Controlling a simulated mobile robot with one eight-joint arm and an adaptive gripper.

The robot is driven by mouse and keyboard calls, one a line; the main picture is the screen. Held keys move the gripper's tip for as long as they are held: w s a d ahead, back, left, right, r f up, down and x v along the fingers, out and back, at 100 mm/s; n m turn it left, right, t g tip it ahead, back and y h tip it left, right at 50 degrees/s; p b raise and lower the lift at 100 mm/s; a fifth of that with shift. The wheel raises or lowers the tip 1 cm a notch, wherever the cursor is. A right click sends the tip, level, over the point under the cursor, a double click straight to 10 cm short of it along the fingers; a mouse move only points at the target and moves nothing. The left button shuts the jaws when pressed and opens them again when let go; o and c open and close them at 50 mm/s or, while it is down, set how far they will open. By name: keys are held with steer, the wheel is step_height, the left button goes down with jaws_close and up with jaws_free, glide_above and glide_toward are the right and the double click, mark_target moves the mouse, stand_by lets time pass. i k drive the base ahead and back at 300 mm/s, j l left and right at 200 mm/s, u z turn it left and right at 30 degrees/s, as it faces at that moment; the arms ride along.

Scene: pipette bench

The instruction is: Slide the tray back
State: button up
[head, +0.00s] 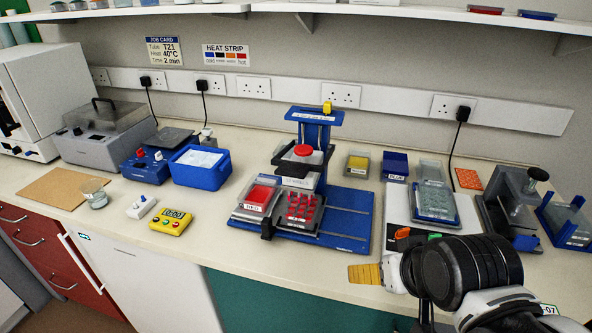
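A blue press-like stand (362,222) is at the middle of the bench, with a blue column and top plate at its back. A grey sliding tray (272,231) sits toward the left front of its base. The tray carries a red-topped box (260,194) and a rack of red pieces (302,207). A small black block (267,229) shows at the tray's front edge. My gripper (366,274) is at the lower right, apart from the tray, in front of the stand's right side. A ribbed yellow-orange pad shows at its end; its finger opening cannot be made out.
A blue tub (201,167), a yellow timer (171,222) and a white switch (141,207) are left of the stand. A clear-lidded box (436,199) and a grey clamp (508,205) stand at the right. Bare bench lies in front of the stand.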

mark_target(269, 224)
steer(key=k+l, duration=0.1)
steer(key=k, duration=0.95)
